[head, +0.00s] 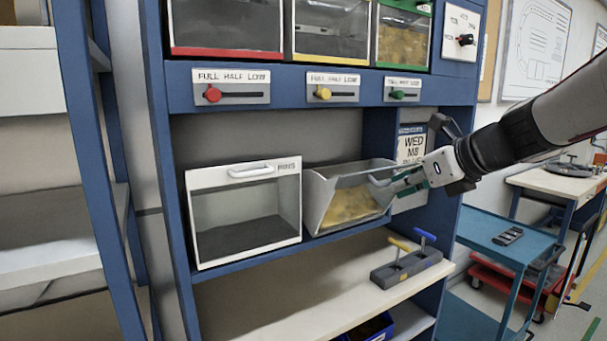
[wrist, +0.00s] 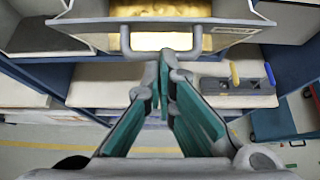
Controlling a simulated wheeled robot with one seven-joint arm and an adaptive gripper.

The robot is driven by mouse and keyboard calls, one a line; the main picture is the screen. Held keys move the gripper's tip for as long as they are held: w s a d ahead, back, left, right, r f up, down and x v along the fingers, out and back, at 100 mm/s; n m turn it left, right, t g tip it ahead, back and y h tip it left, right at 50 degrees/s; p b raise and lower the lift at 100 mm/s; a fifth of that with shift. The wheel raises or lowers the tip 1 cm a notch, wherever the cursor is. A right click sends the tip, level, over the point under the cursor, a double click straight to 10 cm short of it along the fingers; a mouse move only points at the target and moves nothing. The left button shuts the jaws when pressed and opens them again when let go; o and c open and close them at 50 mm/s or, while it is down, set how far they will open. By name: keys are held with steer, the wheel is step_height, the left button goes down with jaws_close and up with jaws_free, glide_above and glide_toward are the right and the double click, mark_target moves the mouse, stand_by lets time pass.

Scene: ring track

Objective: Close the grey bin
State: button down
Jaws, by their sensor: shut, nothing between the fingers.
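The grey bin (head: 318,200) sits in the blue rack's lower bay and is tipped open, its front leaning out. Yellowish contents show inside it. In the wrist view its front edge and handle (wrist: 125,42) are at the top, with the golden contents behind. My gripper (head: 398,183) is at the bin's right front in the head view. In the wrist view my gripper (wrist: 164,62) is shut and empty, its fingertips close to the handle. I cannot tell whether they touch it. The bin's handle is largely hidden by my gripper in the head view.
A white-framed bin (head: 246,254) stands left of the grey bin. Below, a pale shelf (head: 290,305) holds a grey block with yellow and blue handled tools (head: 408,265). Sliders and several bins are above. A blue cart (head: 490,232) stands at the right.

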mark_target(375, 180)
steer(key=shift+w+a+r+p, duration=0.35)
steer(key=shift+w+r+p, duration=0.3)
steer(key=shift+p, duration=0.25)
steer(key=shift+w+a+r+p, duration=0.3)
steer(key=shift+w+r+p, duration=0.3)
steer(key=shift+p, duration=0.3)
steer(key=w+r+p, duration=0.1)
steer(key=w+a, duration=0.1)
steer(key=shift+w+a+r+p, duration=0.1)
steer(key=shift+w+r+p, duration=0.2)
steer(key=shift+r+p, duration=0.05)
steer(key=shift+w+a+r+p, duration=0.15)
steer(key=shift+w+a+r, duration=0.05)
steer(key=shift+w, duration=0.25)
steer(key=shift+w+a+r+p, duration=0.15)
steer(key=shift+w, duration=0.25)
